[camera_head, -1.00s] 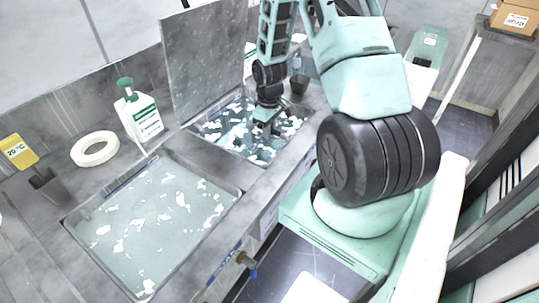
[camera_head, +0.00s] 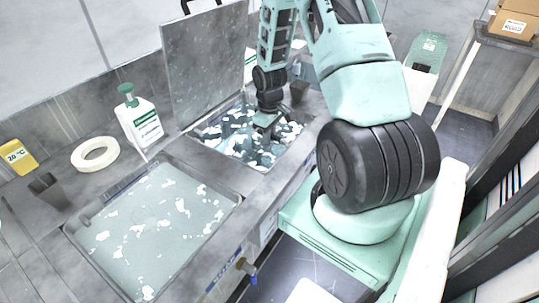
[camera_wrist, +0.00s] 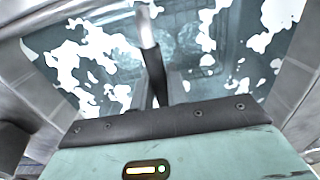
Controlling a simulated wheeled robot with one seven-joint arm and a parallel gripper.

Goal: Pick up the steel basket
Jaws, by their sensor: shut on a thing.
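My gripper (camera_head: 266,128) reaches down into the far basin, at the foamy water. It is shut on the steel basket's handle, a pale metal bar (camera_wrist: 147,32) that runs into the jaws in the wrist view. The fingertips are dark and hard to make out there. The basket's body sits in the water of the far basin (camera_head: 203,143) and is mostly hidden by foam and the gripper; blurred rounded shapes show under the surface in the wrist view. I cannot tell whether the basket is off the basin's floor.
A raised grey lid (camera_head: 203,65) stands behind the far basin. A near basin (camera_head: 150,225) holds foamy water. A white bottle (camera_head: 139,122), a white ring (camera_head: 95,154), a yellow thermometer tag (camera_head: 17,157) and dark cups (camera_head: 48,190) stand along the bench. A tap (camera_head: 249,270) sticks out in front.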

